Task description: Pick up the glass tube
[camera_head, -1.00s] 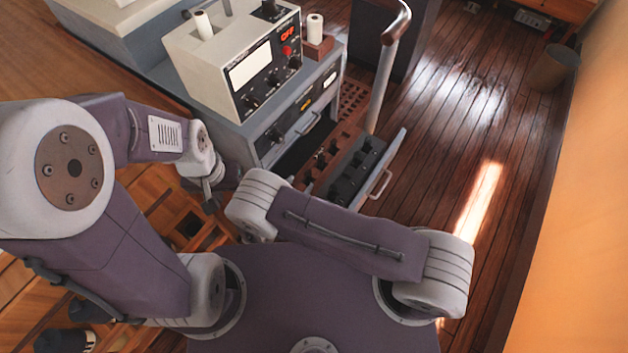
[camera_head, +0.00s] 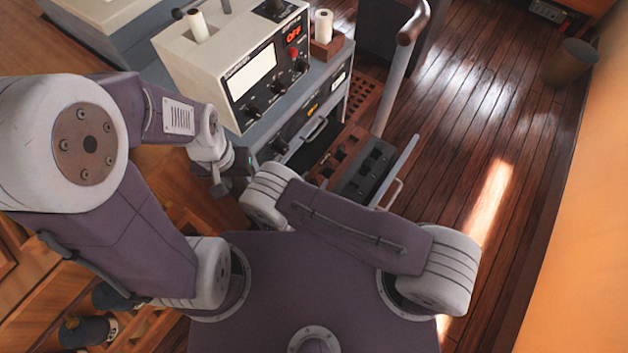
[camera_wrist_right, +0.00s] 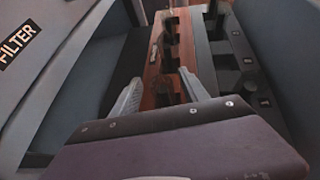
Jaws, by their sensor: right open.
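I cannot make out a glass tube for certain in either view. An open drawer (camera_head: 400,172) of the grey cabinet holds a reddish-brown wooden rack (camera_head: 338,150) with dark slots, next to a dark slotted strip (camera_head: 366,166). In the right wrist view the rack (camera_wrist_right: 178,30) lies ahead of my right gripper (camera_wrist_right: 160,90). Its two fingers are spread with nothing between them. A small pale item (camera_wrist_right: 153,56) shows at the rack's left edge, too small to identify. In the head view my right gripper is hidden. My left gripper (camera_head: 220,187) hangs left of the cabinet, its jaws unclear.
A cream instrument box (camera_head: 205,70) stands on the cabinet, with a white cylinder in a wooden block (camera_head: 326,43) beside it. A handrail post (camera_head: 397,80) rises behind the drawer. Wooden floor (camera_head: 480,120) is open to the right, up to an orange wall (camera_head: 590,210).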

